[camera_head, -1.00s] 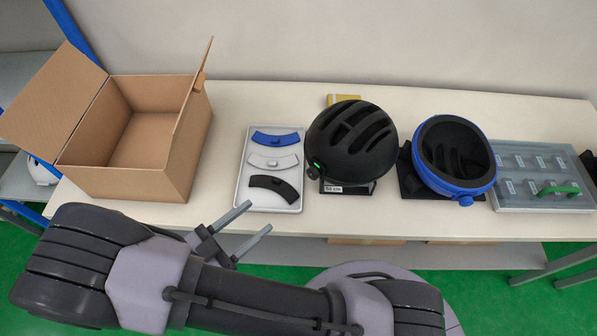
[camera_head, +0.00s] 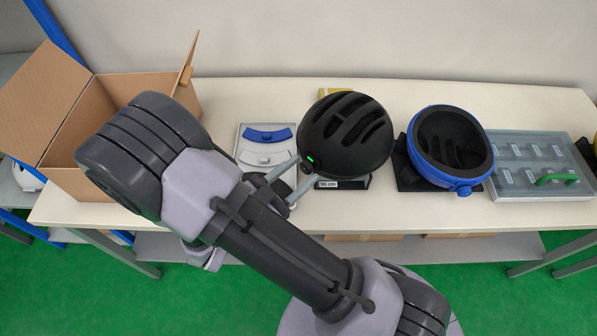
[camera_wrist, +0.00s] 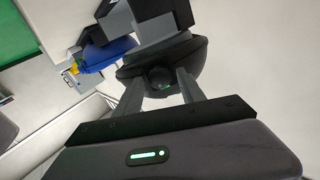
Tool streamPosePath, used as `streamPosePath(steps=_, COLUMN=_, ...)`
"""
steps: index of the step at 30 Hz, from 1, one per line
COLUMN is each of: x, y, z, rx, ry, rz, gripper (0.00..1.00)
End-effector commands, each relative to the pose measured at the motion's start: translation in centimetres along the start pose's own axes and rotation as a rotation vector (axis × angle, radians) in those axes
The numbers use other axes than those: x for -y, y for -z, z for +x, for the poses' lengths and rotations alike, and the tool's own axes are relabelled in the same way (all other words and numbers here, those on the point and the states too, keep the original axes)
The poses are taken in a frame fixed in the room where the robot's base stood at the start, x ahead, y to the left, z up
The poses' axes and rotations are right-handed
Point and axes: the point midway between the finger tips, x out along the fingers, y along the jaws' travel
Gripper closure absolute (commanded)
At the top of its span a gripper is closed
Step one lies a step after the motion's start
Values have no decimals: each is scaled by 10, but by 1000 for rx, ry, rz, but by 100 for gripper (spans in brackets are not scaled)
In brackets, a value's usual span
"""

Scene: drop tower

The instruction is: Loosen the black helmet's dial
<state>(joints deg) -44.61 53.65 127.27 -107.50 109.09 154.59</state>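The black helmet (camera_head: 345,128) sits dome up on a stand with a small white size label. Its dial, at the left front of the rim, is largely hidden behind my fingertips in the head view; a green mark shows there. In the wrist view, the round black dial (camera_wrist: 159,75) appears between my two fingers, with gaps on both sides and a small green mark below it. My gripper (camera_head: 308,169) is open at the dial, and its fingers also show in the wrist view (camera_wrist: 160,80). I cannot tell whether the fingertips reach past the dial's face.
A blue helmet (camera_head: 413,155), opening up, stands close right of the black one. A tray (camera_head: 240,150) with blue and white curved pads lies left, partly behind my arm. An open cardboard box (camera_head: 75,185) is farther left. A clear-lidded case (camera_head: 515,187) is at the right.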

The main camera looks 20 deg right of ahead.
Motion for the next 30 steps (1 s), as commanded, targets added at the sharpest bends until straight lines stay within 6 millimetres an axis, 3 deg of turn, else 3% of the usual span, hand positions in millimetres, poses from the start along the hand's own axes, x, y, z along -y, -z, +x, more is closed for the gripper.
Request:
streamPosePath(steps=1, x=0, y=0, z=0, rx=0, ry=0, rz=0, gripper=66)
streamPosePath(steps=6, x=0, y=0, z=0, rx=0, ry=0, rz=0, gripper=99)
streamPosePath(steps=17, x=0, y=0, z=0, rx=0, ry=0, rz=-46, gripper=100)
streamPosePath(steps=30, x=1, y=0, z=0, rx=0, ry=-1, rz=-390, gripper=100)
